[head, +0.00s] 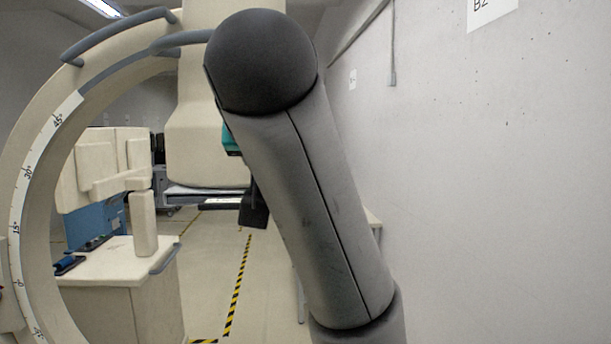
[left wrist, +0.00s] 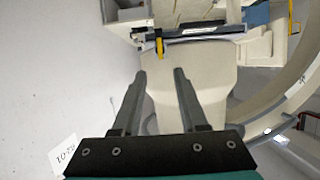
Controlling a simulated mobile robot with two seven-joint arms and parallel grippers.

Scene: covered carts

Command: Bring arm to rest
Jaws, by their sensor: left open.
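One of my grey arm links (head: 295,190) rises from the bottom of the head view and ends in a dark rounded joint, blocking much of the middle. Behind it, a bit of teal and a dark part show, partly hidden. In the left wrist view my left gripper (left wrist: 160,75) is open, its two dark fingers apart with nothing between them. Beyond the fingers is a cream surface, and it is apart from them as far as I can tell. My right gripper is not in view.
A cream ring with angle marks (head: 28,180) curves along the left of the head view. Behind it stands a cream and blue cart (head: 110,268). A plain wall (head: 490,190) fills the right. Floor with yellow-black tape (head: 236,285) shows between.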

